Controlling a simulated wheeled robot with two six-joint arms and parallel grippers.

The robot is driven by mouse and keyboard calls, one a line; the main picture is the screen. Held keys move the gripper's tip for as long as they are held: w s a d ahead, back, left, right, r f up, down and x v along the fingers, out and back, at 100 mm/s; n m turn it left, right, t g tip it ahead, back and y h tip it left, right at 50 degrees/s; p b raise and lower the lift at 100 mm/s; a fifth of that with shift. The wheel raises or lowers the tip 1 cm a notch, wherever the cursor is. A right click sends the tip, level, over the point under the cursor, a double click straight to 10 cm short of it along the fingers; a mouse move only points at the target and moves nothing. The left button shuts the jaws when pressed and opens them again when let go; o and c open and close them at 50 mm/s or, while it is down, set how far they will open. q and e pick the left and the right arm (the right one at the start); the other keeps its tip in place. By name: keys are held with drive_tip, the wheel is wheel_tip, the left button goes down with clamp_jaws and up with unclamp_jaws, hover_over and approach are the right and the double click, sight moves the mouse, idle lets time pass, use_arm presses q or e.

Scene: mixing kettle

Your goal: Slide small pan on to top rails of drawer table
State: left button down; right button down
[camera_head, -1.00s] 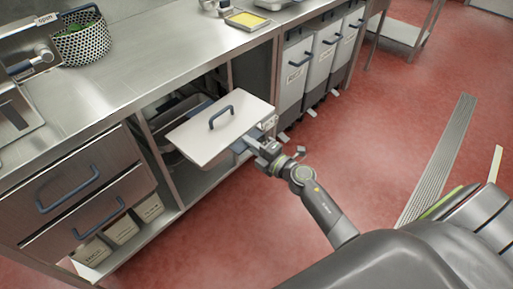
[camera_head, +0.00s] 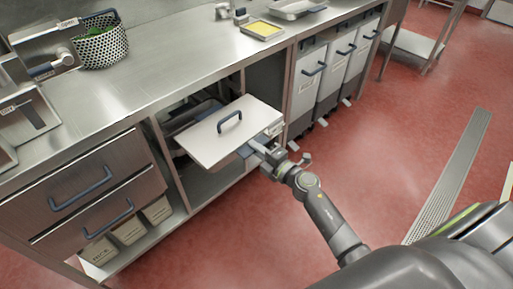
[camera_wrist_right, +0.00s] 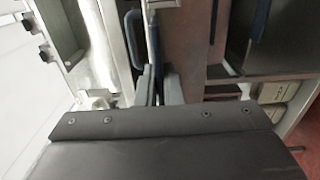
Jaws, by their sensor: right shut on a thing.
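The small pan is mostly hidden under a flat white lid (camera_head: 228,132) with a dark blue handle (camera_head: 230,121). It lies level in the upper part of the open bay of the drawer table (camera_head: 150,95), its front part sticking out. My right gripper (camera_head: 266,157) is at the front right edge, below the lid, shut on a blue part, seemingly the pan's front handle (camera_head: 247,150). In the right wrist view the gripper (camera_wrist_right: 160,85) shows at the bottom of a narrow blue bar. The rails are hidden under the lid. My left gripper is not in view.
Two closed drawers (camera_head: 85,190) with blue handles are left of the bay. A lower shelf holds several small containers (camera_head: 128,230). Grey bins (camera_head: 312,75) stand to the right. A perforated basket (camera_head: 100,47) and a yellow tray (camera_head: 262,30) are on the counter. Red floor in front is clear.

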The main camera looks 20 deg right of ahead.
sight(230, 126)
drive_tip(key=shift+w+a+r, duration=0.1)
drive_tip(key=shift+w+r, duration=0.05)
drive_tip(key=shift+r, duration=0.1)
drive_tip(key=shift+x, duration=3.05)
drive_tip(key=shift+b+x, duration=1.05)
drive_tip(key=shift+x, duration=1.85)
